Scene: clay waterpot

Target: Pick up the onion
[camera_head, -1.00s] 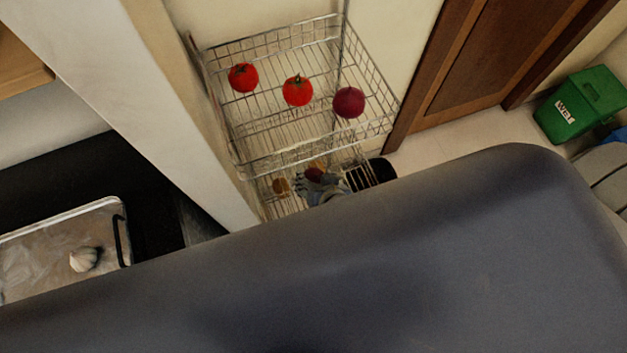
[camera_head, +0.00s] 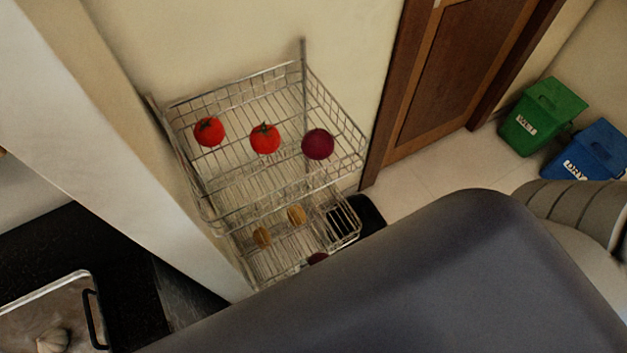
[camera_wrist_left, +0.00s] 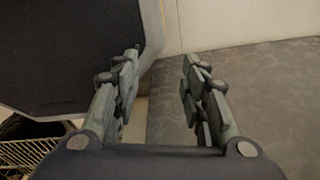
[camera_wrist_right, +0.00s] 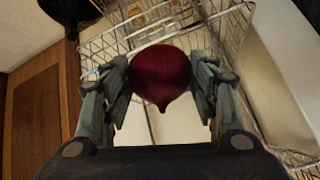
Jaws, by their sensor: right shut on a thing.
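A dark red onion (camera_wrist_right: 160,75) sits between the two fingers of my right gripper (camera_wrist_right: 161,88) in the right wrist view. The fingers press on its left and right sides, and its pointed tip faces my wrist. In the head view a small part of a dark red onion (camera_head: 318,258) shows at the front edge of the lower basket, and my grey arm hides the rest and the right gripper. A similar dark red round one (camera_head: 318,144) lies in the upper basket. My left gripper (camera_wrist_left: 160,72) is open and empty in the left wrist view.
The wire rack's upper basket (camera_head: 215,222) also holds two tomatoes (camera_head: 209,131) (camera_head: 265,138). Two brown items (camera_head: 262,238) (camera_head: 296,215) lie in the lower basket. A pale wall edge is left of the rack. Green (camera_head: 544,116) and blue (camera_head: 589,152) bins stand at right.

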